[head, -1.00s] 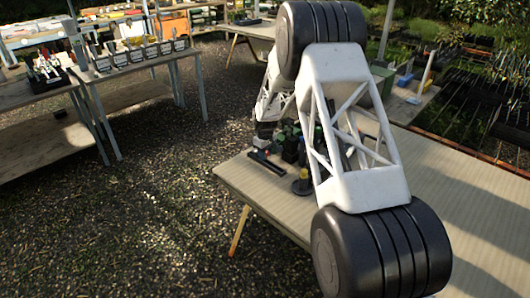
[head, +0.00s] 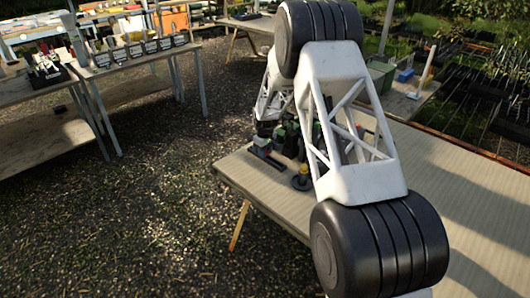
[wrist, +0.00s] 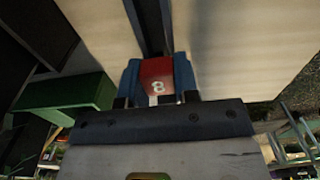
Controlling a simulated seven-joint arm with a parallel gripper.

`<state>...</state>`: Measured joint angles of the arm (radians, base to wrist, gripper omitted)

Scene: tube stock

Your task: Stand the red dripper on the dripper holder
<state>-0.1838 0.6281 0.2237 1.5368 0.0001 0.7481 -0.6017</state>
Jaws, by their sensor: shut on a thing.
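In the wrist view, my gripper (wrist: 158,80) has its two blue fingers closed on a red block-like piece (wrist: 157,70) with a white figure on its face, which looks like the red dripper. A long dark bar (wrist: 148,25) runs away from just beyond it. In the head view, my white lattice arm covers much of the near table, and the fingers cannot be made out clearly. A small yellow-topped piece on a round dark base (head: 302,178) stands near the table's left edge. I cannot tell which thing is the dripper holder.
The table (head: 455,200) is bare on the right. Dark and green items (head: 285,138) crowd together behind my arm. A green box (head: 380,74) and a blue item (head: 406,75) lie at the back right. Benches with labelled pots (head: 140,50) stand at the left across gravel.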

